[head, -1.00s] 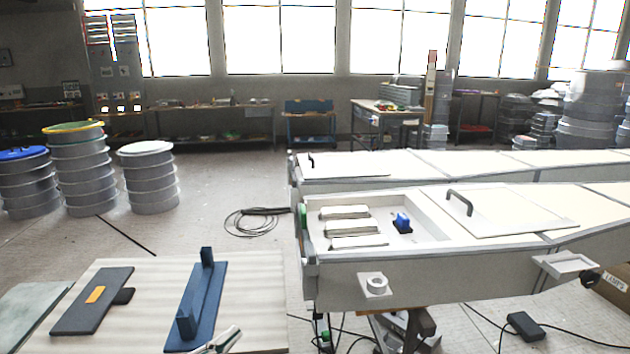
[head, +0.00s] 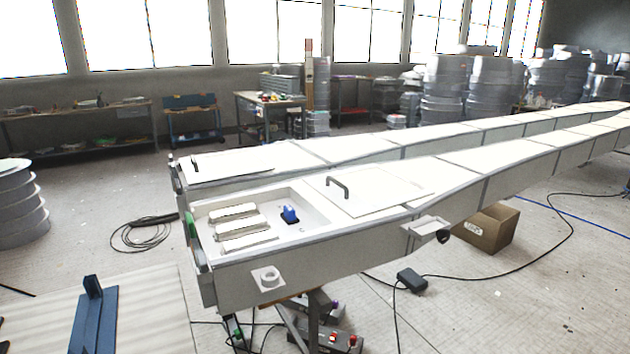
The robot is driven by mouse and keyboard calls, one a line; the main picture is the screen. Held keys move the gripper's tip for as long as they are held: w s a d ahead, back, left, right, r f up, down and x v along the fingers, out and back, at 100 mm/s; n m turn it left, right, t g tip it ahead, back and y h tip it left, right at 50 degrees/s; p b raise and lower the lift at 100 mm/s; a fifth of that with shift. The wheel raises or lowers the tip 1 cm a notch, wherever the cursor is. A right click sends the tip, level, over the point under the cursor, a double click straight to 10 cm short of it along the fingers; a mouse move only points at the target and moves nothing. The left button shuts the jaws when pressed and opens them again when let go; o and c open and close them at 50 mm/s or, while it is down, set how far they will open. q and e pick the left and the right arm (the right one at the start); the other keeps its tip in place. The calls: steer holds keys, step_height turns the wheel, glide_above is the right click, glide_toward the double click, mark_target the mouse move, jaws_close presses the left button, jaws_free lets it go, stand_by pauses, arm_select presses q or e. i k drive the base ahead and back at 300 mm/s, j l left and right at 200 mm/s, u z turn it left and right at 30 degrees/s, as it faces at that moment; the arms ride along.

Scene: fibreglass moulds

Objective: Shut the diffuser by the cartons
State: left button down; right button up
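A long white housing (head: 345,249) runs from the middle towards the far right. A flat white panel with a dark handle (head: 375,190), seemingly its diffuser, lies on top, to the right of an open bay (head: 309,211). The bay is uncovered and shows white blocks (head: 239,227) and a blue part (head: 289,214). A second long housing lies behind; its panel with a handle (head: 225,167) covers the left end. Neither of my grippers is in view.
A board with a blue bracket (head: 95,318) is at the lower left. A black box (head: 411,280) and cables lie on the floor at the front right. A cable coil (head: 140,234) lies left of the housings. Open floor shows at the right.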

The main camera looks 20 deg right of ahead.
mark_target(360, 192)
steer(key=i+l, duration=0.1)
steer(key=l, duration=0.3)
steer(key=i+l, duration=0.1)
steer(key=l, duration=0.35)
steer(key=i+l, duration=0.1)
steer(key=l, duration=0.3)
steer(key=i+l, duration=0.1)
steer(key=l, duration=0.3)
steer(key=z, duration=0.05)
